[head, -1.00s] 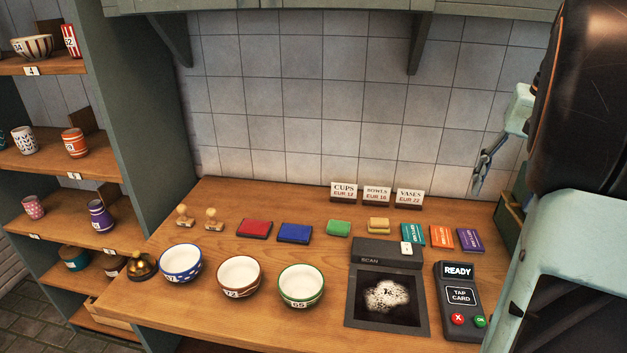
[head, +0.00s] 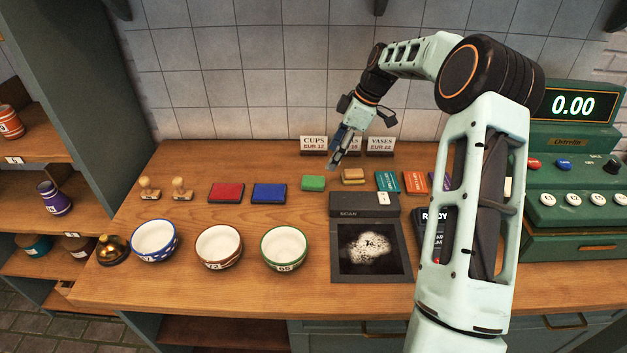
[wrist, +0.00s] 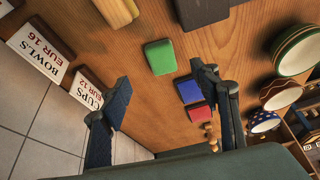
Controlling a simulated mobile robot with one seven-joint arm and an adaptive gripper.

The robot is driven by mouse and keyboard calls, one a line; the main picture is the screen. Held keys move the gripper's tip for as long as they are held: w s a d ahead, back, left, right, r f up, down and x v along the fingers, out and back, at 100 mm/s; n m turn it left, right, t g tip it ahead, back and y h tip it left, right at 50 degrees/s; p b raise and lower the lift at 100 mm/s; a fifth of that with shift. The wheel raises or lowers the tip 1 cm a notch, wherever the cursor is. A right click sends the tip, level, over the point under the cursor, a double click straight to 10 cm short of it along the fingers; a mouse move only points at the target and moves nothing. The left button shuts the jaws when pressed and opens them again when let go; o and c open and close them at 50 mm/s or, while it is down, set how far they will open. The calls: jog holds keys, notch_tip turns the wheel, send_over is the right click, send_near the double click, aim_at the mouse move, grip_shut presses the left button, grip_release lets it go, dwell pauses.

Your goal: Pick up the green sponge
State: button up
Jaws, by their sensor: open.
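The green sponge (head: 313,183) lies on the wooden counter between the blue pad and the tan sponge. It also shows in the wrist view (wrist: 160,57), beyond the fingertips and roughly between them, with bare wood around it. My gripper (head: 336,163) hangs above the back of the counter, in front of the price signs and a little to the right of the green sponge. In the wrist view my gripper (wrist: 160,85) has its two fingers wide apart with nothing between them. It does not touch the sponge.
A blue pad (head: 269,193) and a red pad (head: 226,193) lie left of the sponge; a tan sponge (head: 353,176) lies right. Price signs (head: 380,145) stand behind. Bowls (head: 284,248) and a scanner (head: 365,212) are in front. A green cash register (head: 570,190) stands at the right.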

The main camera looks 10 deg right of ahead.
aim_at(315, 180)
jog(key=x, duration=0.3)
jog(key=p+x, duration=0.1)
jog(key=x, duration=0.3)
jog(key=a+p+x, duration=0.1)
jog(key=x, duration=0.3)
jog(key=shift+w+r, duration=0.1)
jog(key=shift+r, duration=0.15)
jog(key=shift+c, duration=0.6)
jog(key=c, duration=0.9)
jog(key=shift+c, duration=0.2)
